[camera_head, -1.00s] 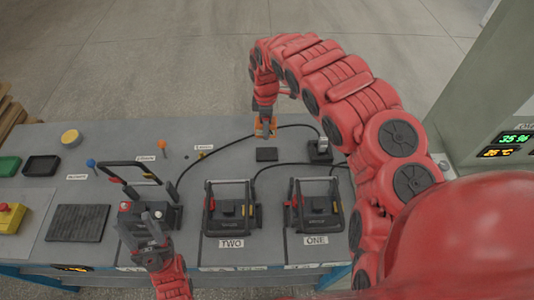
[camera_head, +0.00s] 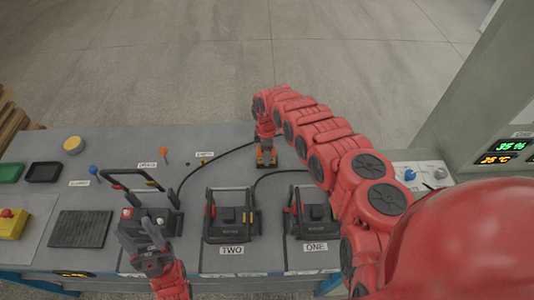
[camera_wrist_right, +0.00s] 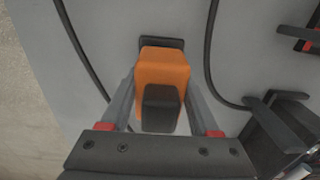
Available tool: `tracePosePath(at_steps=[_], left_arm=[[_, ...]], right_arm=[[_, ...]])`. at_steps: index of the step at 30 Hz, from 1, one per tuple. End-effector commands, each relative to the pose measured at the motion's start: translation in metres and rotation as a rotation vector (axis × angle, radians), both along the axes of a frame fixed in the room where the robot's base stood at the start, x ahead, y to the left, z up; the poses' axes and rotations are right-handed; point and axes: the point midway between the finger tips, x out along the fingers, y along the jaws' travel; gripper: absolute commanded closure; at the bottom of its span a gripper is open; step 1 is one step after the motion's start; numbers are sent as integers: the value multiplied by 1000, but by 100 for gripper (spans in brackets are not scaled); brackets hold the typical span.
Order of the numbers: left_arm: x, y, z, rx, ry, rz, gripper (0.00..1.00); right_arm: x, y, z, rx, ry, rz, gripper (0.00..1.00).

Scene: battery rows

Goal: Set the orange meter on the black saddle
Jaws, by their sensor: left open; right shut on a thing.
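My right gripper (camera_head: 266,141) is shut on the orange meter (camera_head: 267,158), which has a dark face. In the right wrist view the meter (camera_wrist_right: 162,68) sits between the two fingers (camera_wrist_right: 160,98). A dark edge of the black saddle (camera_wrist_right: 161,43) shows just past the meter's far end; the meter covers the rest. In the head view the saddle is hidden by the meter. I cannot tell whether the meter touches it or hangs just above. My left gripper (camera_head: 141,238) is open, in front of the left battery unit.
Battery units with upright handles stand at TWO (camera_head: 231,216) and ONE (camera_head: 312,216), with another at left (camera_head: 149,206). Black cables (camera_head: 205,165) run across the grey bench near the meter. A yellow button box (camera_head: 12,224) and dark mat (camera_head: 80,229) lie at left.

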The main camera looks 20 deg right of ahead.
Motion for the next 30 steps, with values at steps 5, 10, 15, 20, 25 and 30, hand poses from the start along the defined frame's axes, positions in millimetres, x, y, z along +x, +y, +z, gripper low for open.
tracePosePath(at_steps=[5,10,15,20,25,30], left_arm=[[0,0,1,0,0,0,50],[0,0,1,0,0,0,50],[0,0,-2,0,0,0,50],[0,0,-2,0,0,0,50],[0,0,-2,0,0,0,50],[0,0,3,0,0,0,50]], right_arm=[[0,-2,-8,-3,-1,-2,100],[0,-2,-8,-4,-2,-2,100],[0,-2,-11,-4,-2,-2,32],[0,-2,-10,-4,-2,-2,8],[0,-2,-10,-4,-2,-2,8],[0,-2,-5,-4,-2,-2,8]])
